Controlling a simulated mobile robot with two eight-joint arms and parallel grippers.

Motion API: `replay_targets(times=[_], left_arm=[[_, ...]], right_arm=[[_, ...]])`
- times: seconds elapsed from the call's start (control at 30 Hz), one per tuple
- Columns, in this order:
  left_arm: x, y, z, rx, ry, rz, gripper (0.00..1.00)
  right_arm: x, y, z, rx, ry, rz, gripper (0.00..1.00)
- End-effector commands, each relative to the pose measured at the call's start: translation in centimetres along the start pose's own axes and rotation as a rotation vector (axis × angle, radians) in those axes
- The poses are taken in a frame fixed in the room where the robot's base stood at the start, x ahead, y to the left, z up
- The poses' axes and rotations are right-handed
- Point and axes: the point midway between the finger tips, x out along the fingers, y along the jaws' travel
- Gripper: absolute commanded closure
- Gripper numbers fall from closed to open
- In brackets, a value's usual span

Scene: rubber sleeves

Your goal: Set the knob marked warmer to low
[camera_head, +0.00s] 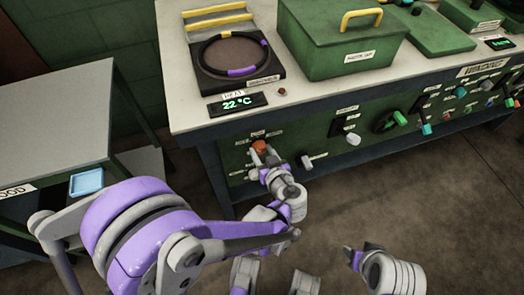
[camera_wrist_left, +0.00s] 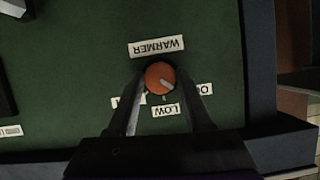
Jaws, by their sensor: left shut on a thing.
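The orange warmer knob (camera_head: 260,146) sits on the green front panel of the bench, and it also shows in the left wrist view (camera_wrist_left: 160,77). Its grey pointer aims down and right in the wrist view, between the LOW label (camera_wrist_left: 166,110) and a partly hidden label (camera_wrist_left: 205,89) beginning with O. The WARMER label (camera_wrist_left: 157,46) is upside down there. My left gripper (camera_head: 264,158) is shut on the knob, one finger on each side; the left finger partly covers another label (camera_wrist_left: 128,101). My right gripper (camera_head: 362,256) is low in the head view, away from the panel, its jaws unclear.
Other knobs and switches line the panel, the nearest a white-tipped knob (camera_head: 307,162) to the right. On the bench top are a display reading 22 °C (camera_head: 237,104), a ring on a dark plate and a green lidded box (camera_head: 340,45). A grey side table (camera_head: 50,120) stands left.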

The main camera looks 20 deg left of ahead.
Motion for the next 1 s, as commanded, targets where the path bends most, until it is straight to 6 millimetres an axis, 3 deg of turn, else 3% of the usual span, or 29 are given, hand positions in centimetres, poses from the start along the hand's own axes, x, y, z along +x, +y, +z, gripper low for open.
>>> replay_targets(times=[0.7,1.0], left_arm=[[0.05,0.42,0.18,0.537,-0.001,-0.223,1.00],[0.08,0.43,0.21,0.682,-0.001,-0.283,1.00]], right_arm=[[0.31,0.00,0.08,0.000,-0.001,0.000,0.50],[0.68,0.00,0.17,0.000,-0.002,0.000,0.50]])
